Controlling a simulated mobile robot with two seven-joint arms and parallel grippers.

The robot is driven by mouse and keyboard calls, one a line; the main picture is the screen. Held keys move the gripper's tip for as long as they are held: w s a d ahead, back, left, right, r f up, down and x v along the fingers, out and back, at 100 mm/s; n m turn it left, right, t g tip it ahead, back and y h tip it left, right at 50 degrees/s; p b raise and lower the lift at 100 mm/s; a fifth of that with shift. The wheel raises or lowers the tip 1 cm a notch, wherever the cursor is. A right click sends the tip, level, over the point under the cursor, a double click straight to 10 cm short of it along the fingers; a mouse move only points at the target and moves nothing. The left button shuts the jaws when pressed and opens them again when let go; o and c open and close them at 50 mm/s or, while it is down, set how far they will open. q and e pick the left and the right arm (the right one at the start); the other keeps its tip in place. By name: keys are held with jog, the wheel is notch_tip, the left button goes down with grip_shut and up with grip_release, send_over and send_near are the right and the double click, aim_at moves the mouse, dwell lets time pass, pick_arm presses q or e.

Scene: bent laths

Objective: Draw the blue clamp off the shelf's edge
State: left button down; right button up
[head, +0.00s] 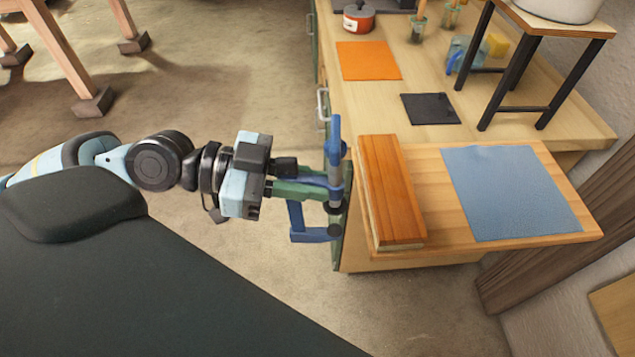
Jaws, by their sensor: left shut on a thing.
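The blue clamp (336,160) is in the middle of the head view, beside the left edge of the wooden shelf (438,184). Its bar stands roughly upright in the picture, and a lower arm reaches to the left. My left gripper (335,186) comes in from the left with green fingers and is shut on the clamp. A narrow gap shows between the clamp and the wooden block (392,190) lying along the shelf's left edge. I cannot tell whether any clamp part still touches the shelf. My right gripper is not in view.
A blue cloth (512,192) lies on the shelf's right part. Behind are a counter with an orange mat (368,60), a dark mat (430,108), a red pot (358,17) and a black-legged stand (550,65). Open floor (240,90) lies left of the counter.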

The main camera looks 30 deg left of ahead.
aim_at(287, 178)
pick_arm(q)
jog(key=shift+s+a, duration=0.1)
jog(key=shift+a, duration=0.05)
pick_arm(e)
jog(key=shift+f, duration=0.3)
pick_arm(q)
jog(key=shift+r, duration=0.1)
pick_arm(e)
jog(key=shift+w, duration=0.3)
pick_arm(q)
jog(key=shift+s+a+r, duration=0.45)
jog(key=shift+a+r, duration=0.3)
jog(key=shift+a, duration=0.05)
jog(key=shift+s+a+r, duration=0.1)
jog(key=shift+a+r, duration=0.1)
jog(key=shift+r, duration=0.1)
jog(key=shift+s+a+r+p, duration=0.2)
jog(key=shift+a+r+p, duration=0.2)
jog(key=shift+r+p, duration=0.2)
jog(key=shift+s+a+r, duration=0.2)
jog(key=shift+a+r, duration=0.1)
jog(key=shift+a, duration=0.1)
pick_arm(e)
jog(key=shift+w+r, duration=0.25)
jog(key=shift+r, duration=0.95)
pick_arm(q)
jog(key=shift+f, duration=0.1)
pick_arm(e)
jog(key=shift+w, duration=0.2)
